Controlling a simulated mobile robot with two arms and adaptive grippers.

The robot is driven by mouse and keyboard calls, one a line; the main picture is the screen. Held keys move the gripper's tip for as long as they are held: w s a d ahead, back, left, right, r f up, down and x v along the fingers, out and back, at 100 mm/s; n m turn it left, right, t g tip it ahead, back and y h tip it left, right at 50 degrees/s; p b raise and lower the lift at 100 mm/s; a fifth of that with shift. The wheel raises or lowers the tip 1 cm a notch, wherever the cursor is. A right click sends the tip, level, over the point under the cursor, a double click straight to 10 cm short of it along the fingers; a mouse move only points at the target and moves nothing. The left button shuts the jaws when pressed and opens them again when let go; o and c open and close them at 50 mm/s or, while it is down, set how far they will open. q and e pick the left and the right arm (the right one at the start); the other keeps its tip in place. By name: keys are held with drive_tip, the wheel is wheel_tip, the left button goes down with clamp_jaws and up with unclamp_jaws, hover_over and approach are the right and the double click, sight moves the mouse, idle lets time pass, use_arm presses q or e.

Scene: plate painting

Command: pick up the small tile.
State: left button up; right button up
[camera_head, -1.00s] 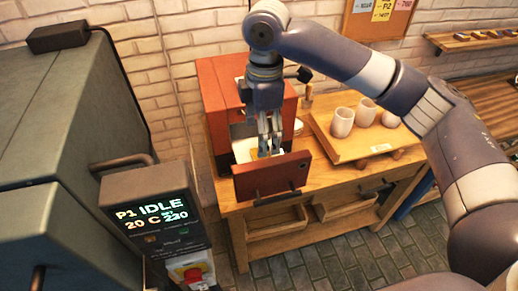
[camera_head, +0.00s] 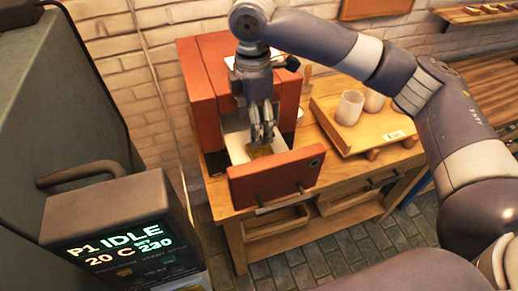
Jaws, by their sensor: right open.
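A small yellowish-brown tile (camera_head: 260,151) lies in the white interior of the red box (camera_head: 204,92) on the wooden bench. Its near part is hidden behind the box's red front panel (camera_head: 275,180). My right gripper (camera_head: 262,140) points down into the box opening, with its fingertips just above or at the tile. The fingers are open, and I cannot tell whether they touch the tile. My left gripper is not in view.
A wooden tray (camera_head: 352,138) with pale cups (camera_head: 349,107) stands right of the red box. A grey kiln-like cabinet with a display panel (camera_head: 122,237) reading IDLE stands at the left. The bench (camera_head: 330,172) has little free room beside the box.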

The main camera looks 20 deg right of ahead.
sight(256, 150)
drive_tip(key=f, duration=0.2)
drive_tip(key=shift+s+f, duration=0.35)
wheel_tip(256, 150, down, 4)
drive_tip(key=p, duration=0.2)
drive_tip(key=shift+w+d+f+p, duration=0.15)
drive_tip(key=shift+p, duration=0.2)
drive_tip(key=shift+f, duration=0.55)
drive_tip(key=c, duration=1.3)
drive_tip(key=shift+r, duration=0.1)
